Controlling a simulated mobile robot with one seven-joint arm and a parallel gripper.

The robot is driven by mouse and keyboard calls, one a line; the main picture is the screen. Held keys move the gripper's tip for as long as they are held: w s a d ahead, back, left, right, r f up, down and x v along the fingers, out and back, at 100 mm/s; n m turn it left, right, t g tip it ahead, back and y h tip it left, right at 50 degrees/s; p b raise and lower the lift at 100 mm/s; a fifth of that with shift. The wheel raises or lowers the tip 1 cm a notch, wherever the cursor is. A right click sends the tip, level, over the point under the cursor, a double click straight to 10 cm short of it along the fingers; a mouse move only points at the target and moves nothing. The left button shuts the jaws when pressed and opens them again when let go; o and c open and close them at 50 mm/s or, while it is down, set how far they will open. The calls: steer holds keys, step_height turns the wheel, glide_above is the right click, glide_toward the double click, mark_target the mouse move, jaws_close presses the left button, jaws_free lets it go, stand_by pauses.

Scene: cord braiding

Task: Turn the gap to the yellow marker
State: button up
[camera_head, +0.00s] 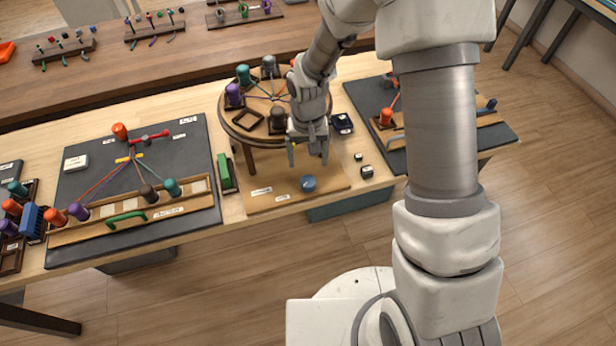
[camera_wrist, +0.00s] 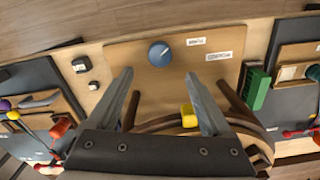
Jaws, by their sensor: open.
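The round wooden braiding stand (camera_head: 233,127) carries several bobbins and radiating cords. In the wrist view only part of its curved rim (camera_wrist: 252,126) shows, behind and below my fingers. A yellow block (camera_wrist: 189,115) sits beside that rim, close to the right finger; I cannot tell whether it is the marker. My gripper (camera_head: 308,160) is open and empty at the stand's front edge. In the wrist view my gripper (camera_wrist: 158,78) has its fingers wide apart, pointing toward a blue knob (camera_wrist: 160,54) on the wooden base board. The knob (camera_head: 308,183) lies just below the fingertips in the head view. My arm hides the stand's right side, and no gap can be made out clearly.
A dark board (camera_head: 100,160) with cords and bobbins lies at left, another (camera_head: 360,95) at right. A green block (camera_head: 226,173) stands left of the base board (camera_head: 335,183). Small dark blocks (camera_head: 367,171) lie to its right. The base board around the knob is mostly clear.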

mark_target(308, 181)
step_height(308, 181, down, 9)
steer(key=shift+f, duration=0.2)
stand_by(0.3)
jaws_close()
steer(key=n+b, duration=0.1)
steer(key=n, duration=0.1)
steer(key=shift+n, duration=0.3)
steer(key=shift+b, duration=0.3)
jaws_free()
